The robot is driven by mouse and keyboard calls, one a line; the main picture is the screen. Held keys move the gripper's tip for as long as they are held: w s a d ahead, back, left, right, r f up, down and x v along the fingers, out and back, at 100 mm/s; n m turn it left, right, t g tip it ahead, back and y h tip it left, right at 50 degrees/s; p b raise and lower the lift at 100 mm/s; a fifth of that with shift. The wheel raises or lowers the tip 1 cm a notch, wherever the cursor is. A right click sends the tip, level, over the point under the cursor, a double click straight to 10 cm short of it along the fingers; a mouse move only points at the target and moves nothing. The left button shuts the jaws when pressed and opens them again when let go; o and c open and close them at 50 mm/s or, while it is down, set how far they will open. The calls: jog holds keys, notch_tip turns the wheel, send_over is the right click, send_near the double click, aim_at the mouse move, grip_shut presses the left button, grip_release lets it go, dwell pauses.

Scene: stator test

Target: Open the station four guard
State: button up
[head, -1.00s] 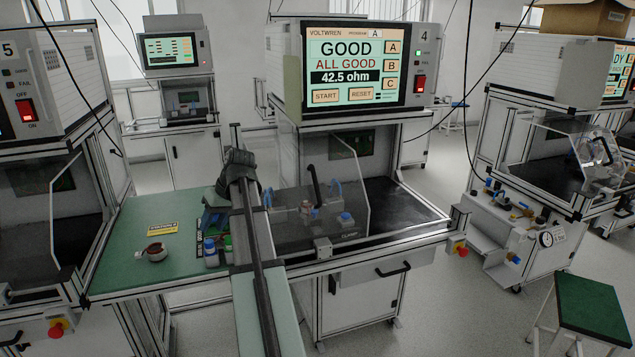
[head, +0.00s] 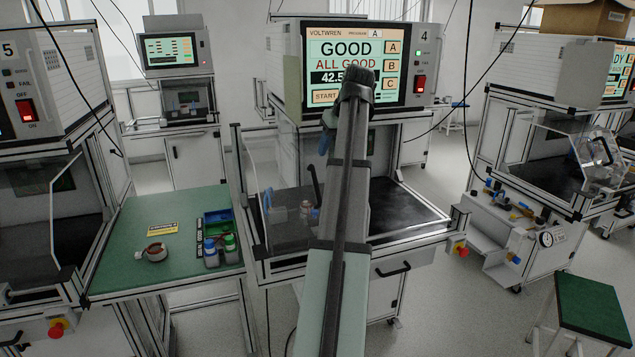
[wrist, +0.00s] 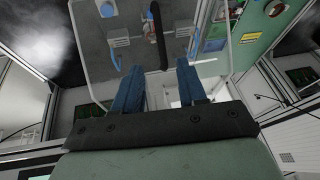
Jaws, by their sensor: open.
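The station four guard is a clear panel (head: 262,205) across the front of the enclosure under the screen marked 4; it looks down. Its dark handle (head: 314,186) shows just left of my arm. My gripper (head: 327,140) is in front of the enclosure, above the handle in the picture, with one blue finger visible. In the wrist view my gripper (wrist: 160,68) is open and empty, its two blue fingers apart. The black handle (wrist: 157,35) lies ahead, between the lines of the fingers; contact cannot be told. My arm hides the panel's right part.
The screen (head: 390,40) reads GOOD, ALL GOOD. A green side table (head: 180,265) at left holds bottles (head: 220,250), a blue-green bin (head: 217,222) and a ring-shaped part (head: 154,252). A drawer handle (head: 392,270) is below. A green stool (head: 590,305) stands at right.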

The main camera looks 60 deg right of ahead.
aim_at(317, 183)
jog(key=x, duration=1.3)
jog(key=shift+f, duration=0.35)
jog(key=shift+c, duration=0.3)
grip_shut()
